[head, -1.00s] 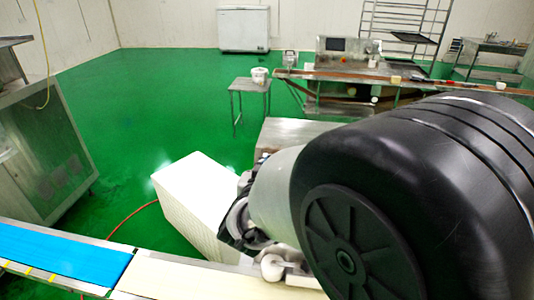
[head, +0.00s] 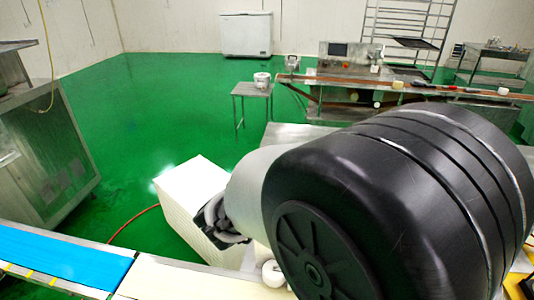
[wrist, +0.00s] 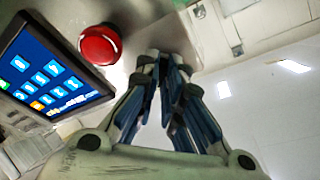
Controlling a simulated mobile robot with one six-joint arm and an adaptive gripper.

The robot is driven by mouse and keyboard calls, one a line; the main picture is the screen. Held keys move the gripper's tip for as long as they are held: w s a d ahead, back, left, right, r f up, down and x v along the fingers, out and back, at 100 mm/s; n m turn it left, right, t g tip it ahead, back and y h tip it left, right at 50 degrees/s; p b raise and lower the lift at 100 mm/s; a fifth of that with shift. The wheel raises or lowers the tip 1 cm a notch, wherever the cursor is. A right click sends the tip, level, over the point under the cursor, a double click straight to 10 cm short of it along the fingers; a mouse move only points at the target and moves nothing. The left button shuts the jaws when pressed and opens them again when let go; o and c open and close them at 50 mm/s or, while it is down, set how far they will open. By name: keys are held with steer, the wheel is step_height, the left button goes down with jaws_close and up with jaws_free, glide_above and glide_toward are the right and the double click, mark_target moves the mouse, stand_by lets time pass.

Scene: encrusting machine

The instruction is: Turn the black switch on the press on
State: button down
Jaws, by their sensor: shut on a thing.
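In the wrist view my gripper (wrist: 161,66) points at a grey metal panel (wrist: 150,25), its fingertips close together at the panel's surface. It is shut on what I take to be the black switch, which the fingertips almost wholly hide, so its position cannot be read. A round red button (wrist: 100,45) sits just left of the fingertips. A lit blue touch screen (wrist: 48,75) lies further left on the panel. In the head view my black and grey arm covers the lower right, and the switch does not show there.
In the head view a blue belt (head: 55,250) and a cream belt (head: 165,281) run along the front. A white block (head: 193,195) stands behind them. A metal cabinet (head: 60,165) is at left. A small table (head: 252,93) and open green floor (head: 130,110) lie beyond.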

steer(key=shift+m, duration=0.3)
steer(key=c, duration=1.7)
jaws_free()
steer(key=shift+s, duration=0.1)
steer(key=v, duration=1.2)
steer(key=shift+a+r, duration=0.1)
steer(key=shift+r, duration=0.05)
steer(key=shift+w, duration=0.2)
